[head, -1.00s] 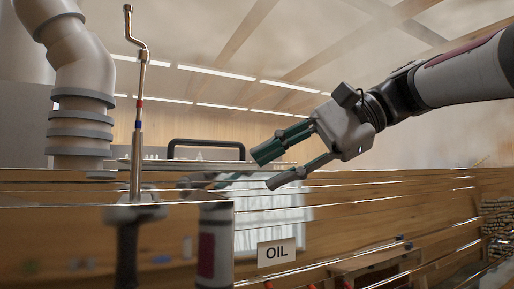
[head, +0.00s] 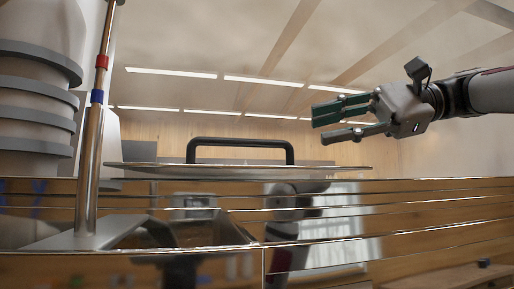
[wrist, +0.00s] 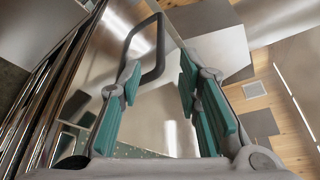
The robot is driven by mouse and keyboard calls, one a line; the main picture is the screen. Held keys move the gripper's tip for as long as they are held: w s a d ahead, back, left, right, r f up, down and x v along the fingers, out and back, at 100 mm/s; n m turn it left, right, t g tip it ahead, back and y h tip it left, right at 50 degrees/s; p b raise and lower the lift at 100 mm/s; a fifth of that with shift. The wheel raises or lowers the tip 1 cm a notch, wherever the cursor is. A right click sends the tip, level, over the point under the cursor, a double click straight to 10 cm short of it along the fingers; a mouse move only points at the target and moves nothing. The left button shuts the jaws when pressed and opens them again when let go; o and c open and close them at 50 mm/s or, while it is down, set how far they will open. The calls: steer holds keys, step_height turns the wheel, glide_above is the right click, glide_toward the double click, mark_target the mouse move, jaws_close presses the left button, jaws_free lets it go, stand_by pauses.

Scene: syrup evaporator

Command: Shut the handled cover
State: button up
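The handled cover (head: 235,168) is a thin, shiny metal plate seen almost edge-on, above the top edge of the mirror-like metal pan. Its black loop handle (head: 240,143) stands up from it. I cannot tell whether the cover lies flat on an opening or sits off it. My gripper (head: 319,126) is open and empty, to the right of the handle and above the cover's right end, fingers pointing left. In the wrist view, the handle (wrist: 158,48) shows beyond and between the open fingers (wrist: 160,72), apparently apart from them.
A shiny upright rod (head: 90,130) with red and blue bands stands left of the cover. A thick white ringed pipe (head: 35,90) rises at the far left. The pan's polished side (head: 400,215) runs across the front with reflections.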

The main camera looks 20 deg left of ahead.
mark_target(259, 141)
steer(key=p+x, duration=0.2)
steer(key=x, duration=1.1)
steer(key=shift+a+f, duration=0.1)
steer(key=shift+a, duration=0.25)
jaws_close()
